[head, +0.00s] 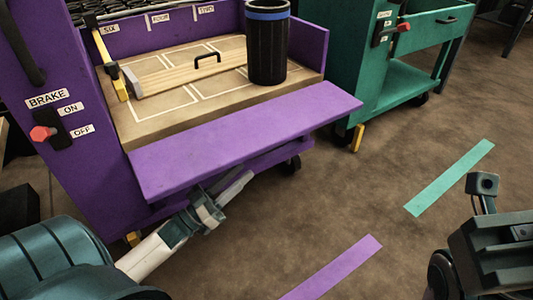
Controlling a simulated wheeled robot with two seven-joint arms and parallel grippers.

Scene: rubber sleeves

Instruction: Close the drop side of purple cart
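The purple cart (103,192) stands at the left. Its purple drop side (245,142) is folded down and outward along the front edge of the tan deck, sloping slightly downward. My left gripper (238,188) is below the drop side's front edge, pointing up and to the right. Its upper end is close to the panel's underside; I cannot tell whether it touches, or whether the fingers are open or shut. Part of my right arm (490,245) shows at the lower right, away from the cart; its fingertips cannot be made out.
A black bin with a blue band (268,45) and a wooden board with a handle (195,72) are on the deck. A red brake knob (42,133) is on the cart's left post. A green cart (350,80) stands behind right. Floor between has purple and green strips.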

